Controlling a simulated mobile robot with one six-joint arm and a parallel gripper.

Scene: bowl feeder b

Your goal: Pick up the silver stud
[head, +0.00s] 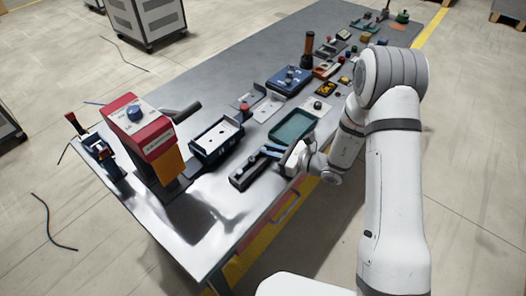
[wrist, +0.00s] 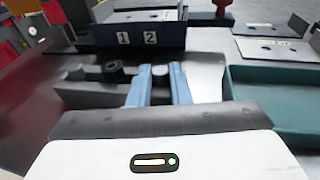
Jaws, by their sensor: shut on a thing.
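My gripper (wrist: 160,75) shows in the wrist view as two blue fingers, closed around a small grey piece, the silver stud (wrist: 160,71). Only the stud's top shows between the fingertips; the rest is hidden. The gripper is over the right part of a dark grey fixture (wrist: 85,92), which has a black round piece on it to the left of the fingers. I cannot tell whether the stud is clear of the fixture. In the head view, my gripper (head: 272,152) is low beside the same fixture (head: 243,180), and the stud is too small to make out.
A dark blue block marked 1 and 2 (wrist: 140,38) stands behind the fixture. A teal tray (wrist: 268,75) is close on the right. A red press (head: 140,125) stands at the left of the table. Bare metal table (head: 205,225) lies in front.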

